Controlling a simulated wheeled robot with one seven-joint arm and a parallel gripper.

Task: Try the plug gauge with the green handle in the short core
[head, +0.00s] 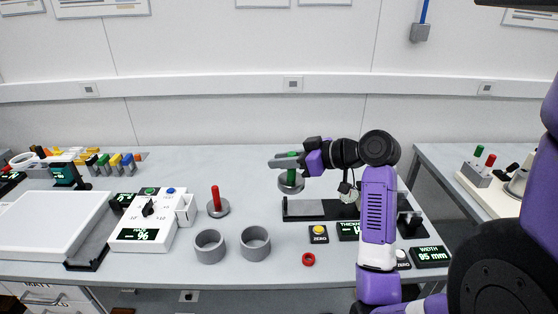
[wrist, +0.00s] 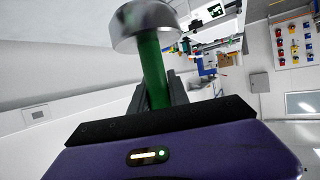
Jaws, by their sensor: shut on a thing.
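My gripper (head: 284,162) is shut on the green handle of a plug gauge (head: 291,184), held above the back of the table. The gauge's grey disc hangs below the fingers. In the wrist view the green handle (wrist: 153,75) sits between the fingers, with the metal disc (wrist: 145,27) at its far end. Two grey, open-topped ring cores stand on the table in front: a left core (head: 210,246) and a right core (head: 255,243). I cannot tell clearly which is shorter. My gripper is above and behind both, apart from them.
A red-handled plug gauge (head: 217,205) stands behind the cores. A black measuring stand (head: 310,211) and a yellow-button box (head: 319,233) are to the right.

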